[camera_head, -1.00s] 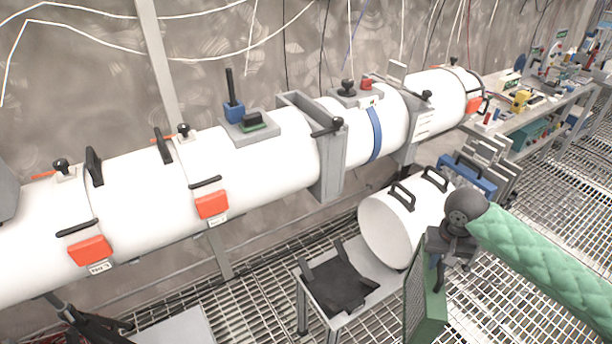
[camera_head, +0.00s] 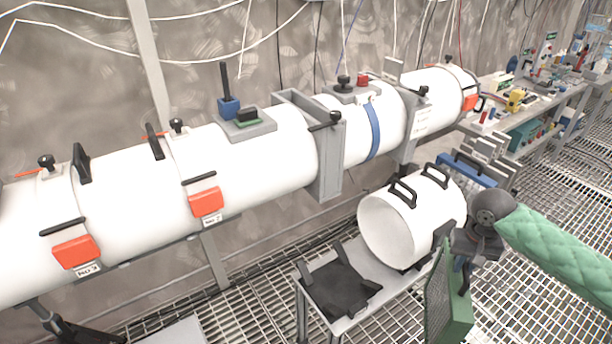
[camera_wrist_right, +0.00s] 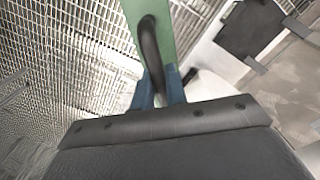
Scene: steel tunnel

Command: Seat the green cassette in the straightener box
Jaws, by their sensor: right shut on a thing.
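The green cassette (camera_head: 460,316), a flat green frame with a mesh face, hangs upright at the lower right of the head view. My right gripper (camera_head: 464,272) is shut on its black handle. In the right wrist view, the blue fingertips (camera_wrist_right: 160,88) close around the black handle (camera_wrist_right: 149,45), and the cassette's green edge (camera_wrist_right: 168,28) runs beyond them. The grey box-like frame (camera_head: 330,165) around the white tunnel seems to be the straightener box; its inside is hidden. The cassette is apart from it, to the right and lower. My left gripper is not in view.
A loose white tube section (camera_head: 385,228) with black handles lies on a low stand (camera_head: 352,318) bearing a black pad (camera_head: 340,288), between cassette and tunnel. Grey plates and a blue-topped frame (camera_head: 470,172) stand behind it. A cluttered bench (camera_head: 510,122) is at the back right. Grating floor is open at right.

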